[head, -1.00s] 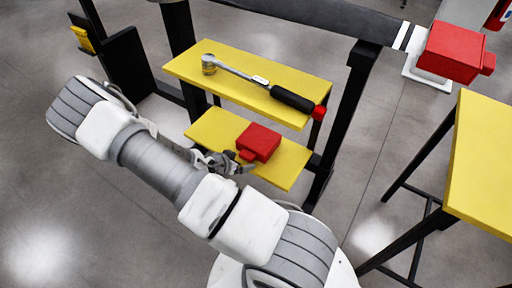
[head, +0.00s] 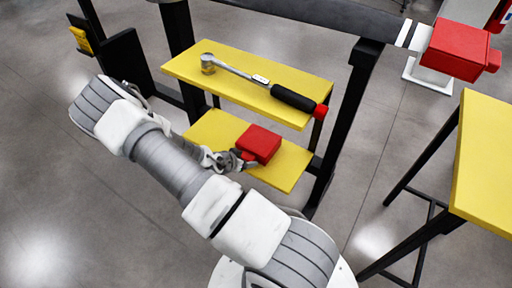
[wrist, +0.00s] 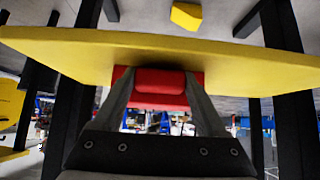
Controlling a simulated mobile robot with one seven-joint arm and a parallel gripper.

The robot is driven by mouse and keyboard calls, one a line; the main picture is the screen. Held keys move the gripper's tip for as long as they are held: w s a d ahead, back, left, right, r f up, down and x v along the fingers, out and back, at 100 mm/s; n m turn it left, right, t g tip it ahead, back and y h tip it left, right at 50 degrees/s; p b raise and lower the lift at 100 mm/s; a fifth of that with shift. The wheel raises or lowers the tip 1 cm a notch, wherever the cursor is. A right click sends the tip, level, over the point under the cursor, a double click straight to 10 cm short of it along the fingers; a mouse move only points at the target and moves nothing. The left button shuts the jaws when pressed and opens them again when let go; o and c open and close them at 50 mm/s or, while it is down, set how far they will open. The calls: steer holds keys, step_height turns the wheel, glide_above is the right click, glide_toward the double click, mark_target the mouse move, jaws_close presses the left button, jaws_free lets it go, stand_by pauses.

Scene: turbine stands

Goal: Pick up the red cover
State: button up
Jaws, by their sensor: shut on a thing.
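The red cover (head: 260,142) is a boxy red block with a small tab, resting on the lower yellow shelf (head: 207,128) in the head view. My gripper (head: 242,160) reaches it from the left front, at the tab. In the wrist view my gripper (wrist: 160,88) has one finger on each side of the red cover's tab (wrist: 160,82) and is shut on it. The cover's main body shows only partly behind the tab there. The cover appears still on the shelf. My arm hides part of the shelf's left side.
The upper yellow shelf (head: 225,92) holds a ratchet wrench (head: 262,82) with a black handle. A black post (head: 345,125) stands right of the shelves. A second red box (head: 458,50) sits at the upper right, near a yellow table (head: 485,160). Grey floor is open at lower left.

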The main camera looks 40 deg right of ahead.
jaws_close()
step_height(320, 180, up, 10)
steer(key=p, duration=0.4)
steer(key=o, duration=0.7)
jaws_free()
steer(key=shift+c, duration=0.2)
jaws_close()
